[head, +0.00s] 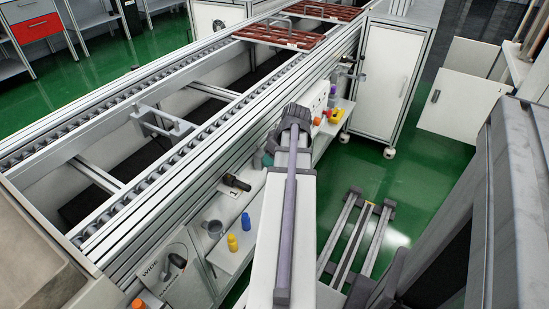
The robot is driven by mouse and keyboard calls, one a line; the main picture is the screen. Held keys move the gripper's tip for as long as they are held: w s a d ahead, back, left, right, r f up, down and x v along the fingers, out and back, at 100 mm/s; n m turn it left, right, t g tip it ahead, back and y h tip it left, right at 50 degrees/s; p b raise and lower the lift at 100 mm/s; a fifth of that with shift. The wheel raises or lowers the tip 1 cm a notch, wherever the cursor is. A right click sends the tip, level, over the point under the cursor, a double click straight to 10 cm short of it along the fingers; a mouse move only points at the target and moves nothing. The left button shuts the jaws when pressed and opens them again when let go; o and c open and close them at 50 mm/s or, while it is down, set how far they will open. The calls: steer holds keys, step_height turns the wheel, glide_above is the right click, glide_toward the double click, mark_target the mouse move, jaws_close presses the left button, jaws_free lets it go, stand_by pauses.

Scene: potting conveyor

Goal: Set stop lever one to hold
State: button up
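A black-handled lever (236,182) sticks out from the near side of the conveyor, above a small white label; it looks like a stop lever, but I cannot read its number. Another small lever-like fitting (350,66) is on the conveyor side further back, too small to tell its setting. My arm reaches forward from the bottom middle. My gripper (266,156) seems to be the dark part just left of the arm's far end, to the right of the black lever and apart from it. Its fingers are mostly hidden by the arm.
The roller conveyor (130,97) runs diagonally, with a red-brown tray (290,35) at its far end. A white cabinet (385,75) stands behind.

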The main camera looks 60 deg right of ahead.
steer(key=shift+r, duration=0.15)
steer(key=p+v, duration=1)
steer(key=shift+r, duration=0.25)
steer(key=shift+s, duration=0.15)
